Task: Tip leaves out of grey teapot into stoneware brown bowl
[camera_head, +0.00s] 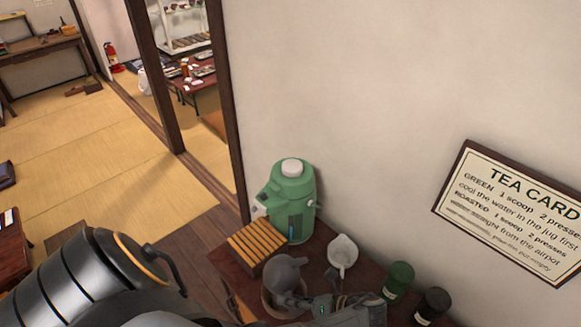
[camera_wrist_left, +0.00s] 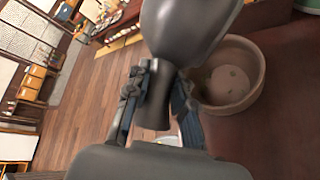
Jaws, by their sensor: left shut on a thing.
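The grey teapot (camera_head: 284,271) is held above the stoneware brown bowl (camera_head: 268,304) on the dark wooden table. In the left wrist view the teapot (camera_wrist_left: 187,30) is large, and its stub handle sits between the fingers of my left gripper (camera_wrist_left: 158,100). My left gripper (camera_head: 326,304) is shut on that handle. The teapot looks tilted and overlaps part of the bowl (camera_wrist_left: 228,106). A small greenish patch shows inside the bowl beside the teapot; I cannot tell how much leaf is there. The teapot's inside is hidden. My right gripper is out of view.
A green airpot (camera_head: 292,205) and a slatted wooden tray (camera_head: 256,243) stand behind the bowl. A white jug (camera_head: 342,254) stands to the right. A green canister (camera_head: 398,280) and a black canister (camera_head: 432,305) are further right. The wall is close behind.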

